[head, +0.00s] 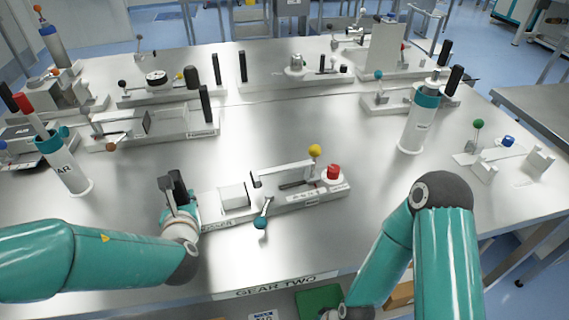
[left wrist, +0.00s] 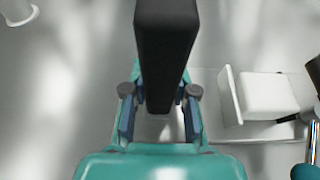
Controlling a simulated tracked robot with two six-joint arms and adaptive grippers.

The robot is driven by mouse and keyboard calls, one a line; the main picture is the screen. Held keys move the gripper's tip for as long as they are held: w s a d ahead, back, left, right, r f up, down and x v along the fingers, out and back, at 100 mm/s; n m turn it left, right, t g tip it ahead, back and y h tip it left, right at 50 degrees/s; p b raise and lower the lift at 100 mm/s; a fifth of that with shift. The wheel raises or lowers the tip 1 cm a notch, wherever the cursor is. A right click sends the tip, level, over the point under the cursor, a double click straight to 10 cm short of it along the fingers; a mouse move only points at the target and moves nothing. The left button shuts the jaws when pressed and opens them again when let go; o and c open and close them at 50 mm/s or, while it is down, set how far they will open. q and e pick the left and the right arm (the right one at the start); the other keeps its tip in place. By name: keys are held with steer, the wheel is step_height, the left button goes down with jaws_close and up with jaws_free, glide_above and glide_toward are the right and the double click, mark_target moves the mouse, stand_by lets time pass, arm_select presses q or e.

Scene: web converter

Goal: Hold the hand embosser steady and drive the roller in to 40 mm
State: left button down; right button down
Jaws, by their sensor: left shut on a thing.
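The hand embosser (head: 292,203) is a long pale device near the front middle of the table, with a white block, a yellow ball knob, a red knob and a teal-tipped lever. An upright black handle (head: 179,186) stands at its left end. My left gripper (head: 180,208) is shut on this handle. In the left wrist view the black handle (left wrist: 165,50) stands between the two fingers (left wrist: 158,118), and the white block (left wrist: 265,93) is to the right. I cannot pick out the roller for certain or read its position. My right gripper is out of view below the bottom edge.
White-and-teal canisters stand at left (head: 68,170) and right (head: 414,130). Several other pale devices line the left side and back, such as one with a dial (head: 157,78). The table's middle is bare. My right forearm crosses the front edge.

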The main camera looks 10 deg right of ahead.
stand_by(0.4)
arm_select(q)
steer(key=shift+w+r, duration=0.1)
steer(key=shift+r, duration=0.05)
steer(key=shift+f+b, duration=0.4)
steer(key=shift+b, duration=0.1)
